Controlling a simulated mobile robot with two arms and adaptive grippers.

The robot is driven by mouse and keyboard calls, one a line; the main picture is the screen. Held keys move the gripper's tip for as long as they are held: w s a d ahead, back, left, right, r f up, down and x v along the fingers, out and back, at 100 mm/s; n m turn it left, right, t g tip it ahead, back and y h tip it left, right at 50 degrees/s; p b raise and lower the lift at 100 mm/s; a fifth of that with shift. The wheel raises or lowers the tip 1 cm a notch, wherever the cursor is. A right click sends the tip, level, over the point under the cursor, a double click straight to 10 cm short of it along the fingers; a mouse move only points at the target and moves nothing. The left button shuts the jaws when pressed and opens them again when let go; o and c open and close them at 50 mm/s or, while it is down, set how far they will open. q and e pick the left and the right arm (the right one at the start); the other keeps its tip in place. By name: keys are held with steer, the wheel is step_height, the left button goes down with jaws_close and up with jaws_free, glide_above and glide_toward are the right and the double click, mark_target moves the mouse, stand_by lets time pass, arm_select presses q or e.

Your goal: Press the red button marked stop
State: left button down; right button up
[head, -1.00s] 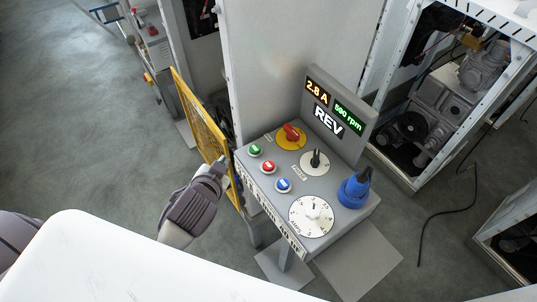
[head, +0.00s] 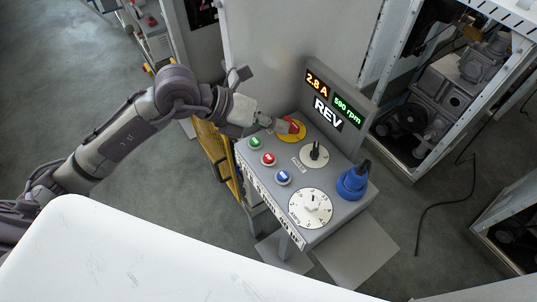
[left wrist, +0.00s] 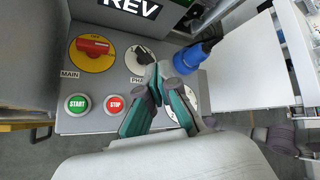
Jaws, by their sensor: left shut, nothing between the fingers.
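The red stop button (head: 268,159) sits on the grey control panel (head: 262,190), between a green button (head: 255,142) and a blue button (head: 284,177). In the left wrist view the red button reads STOP (left wrist: 115,104), right of the green START button (left wrist: 77,104). My left gripper (head: 276,125) is shut and empty. In the head view it shows beside the red rotary switch (head: 293,127), behind the stop button and apart from it. In the left wrist view its fingers (left wrist: 159,75) lie right of STOP and hide the blue button. My right gripper is not in view.
The panel also carries a black selector (head: 316,153), a white dial (head: 310,210) and a blue plug (head: 354,182). A display reading REV (head: 328,118) rises at its back. A yellow mesh guard (head: 214,150) stands left of the panel.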

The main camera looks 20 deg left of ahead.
mark_target(266, 157)
arm_select(q)
steer(key=a, duration=0.1)
steer(key=f+y, duration=0.1)
steer(key=a+y, duration=0.1)
steer(key=shift+w+a+f, duration=0.15)
steer(key=shift+w+a, duration=0.2)
steer(key=shift+f, duration=0.1)
step_height(266, 157, down, 8)
steer(key=b, duration=0.5)
steer(key=shift+b, duration=0.3)
steer(key=shift+f+b, duration=0.3)
steer(key=shift+b, duration=0.05)
stand_by(0.6)
steer(key=shift+f+b, duration=0.45)
steer(key=shift+b, duration=0.05)
